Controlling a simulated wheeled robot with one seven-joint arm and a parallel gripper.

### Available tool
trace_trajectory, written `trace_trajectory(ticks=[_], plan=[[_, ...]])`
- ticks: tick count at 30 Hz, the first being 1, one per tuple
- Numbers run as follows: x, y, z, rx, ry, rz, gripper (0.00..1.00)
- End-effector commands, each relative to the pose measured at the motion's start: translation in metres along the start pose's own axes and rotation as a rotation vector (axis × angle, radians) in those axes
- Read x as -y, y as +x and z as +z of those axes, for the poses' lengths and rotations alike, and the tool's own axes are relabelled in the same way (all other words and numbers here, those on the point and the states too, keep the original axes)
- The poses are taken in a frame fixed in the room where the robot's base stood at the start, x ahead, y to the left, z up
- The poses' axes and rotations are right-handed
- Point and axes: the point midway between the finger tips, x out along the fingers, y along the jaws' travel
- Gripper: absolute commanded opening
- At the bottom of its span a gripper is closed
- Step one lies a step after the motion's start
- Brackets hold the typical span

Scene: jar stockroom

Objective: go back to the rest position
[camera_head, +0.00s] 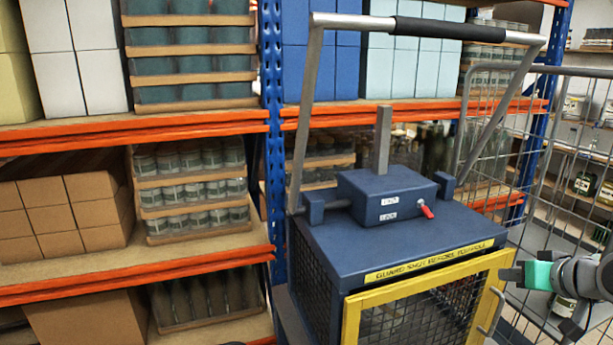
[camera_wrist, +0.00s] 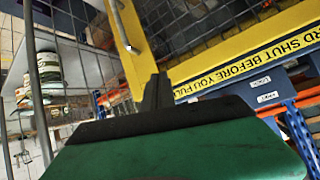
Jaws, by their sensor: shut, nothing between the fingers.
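My gripper (camera_head: 513,274) is at the right edge of the head view, close to the right side of a yellow-framed guard door (camera_head: 425,290). Its dark fingers are together with nothing between them. In the wrist view the fingers (camera_wrist: 157,92) point toward the yellow frame (camera_wrist: 225,60); I cannot tell whether they touch it. The door is on the front of a blue machine (camera_head: 400,232) with a mesh side. A jar shows dimly behind the door mesh. A box with a red switch (camera_head: 425,209) sits on top.
Blue and orange shelving (camera_head: 150,130) with boxes and jars stands behind and to the left. A wire mesh cage (camera_head: 545,170) stands close on the right, around my arm. A grey handle (camera_head: 330,90) with a black grip (camera_head: 455,29) rises over the machine.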

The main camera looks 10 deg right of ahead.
Motion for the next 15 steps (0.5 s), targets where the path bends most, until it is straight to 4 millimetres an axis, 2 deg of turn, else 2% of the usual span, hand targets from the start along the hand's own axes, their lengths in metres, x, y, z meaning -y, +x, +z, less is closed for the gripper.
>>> trace_trajectory(ticks=[1, 3, 5, 7, 9, 11, 12, 15], plan=[[-0.017, 0.005, 0.029, 0.067, 0.085, 0.052, 0.0], [-0.037, 0.007, 0.069, 0.158, 0.199, 0.128, 0.0], [-0.049, 0.003, 0.103, 0.23, 0.29, 0.192, 0.0], [-0.053, -0.001, 0.142, 0.319, 0.388, 0.258, 0.0], [-0.042, -0.003, 0.18, 0.418, 0.464, 0.314, 0.0], [-0.025, -0.004, 0.208, 0.503, 0.507, 0.354, 0.0], [-0.009, -0.005, 0.226, 0.559, 0.52, 0.376, 0.0], [0.035, -0.005, 0.258, 0.669, 0.494, 0.412, 0.0]])
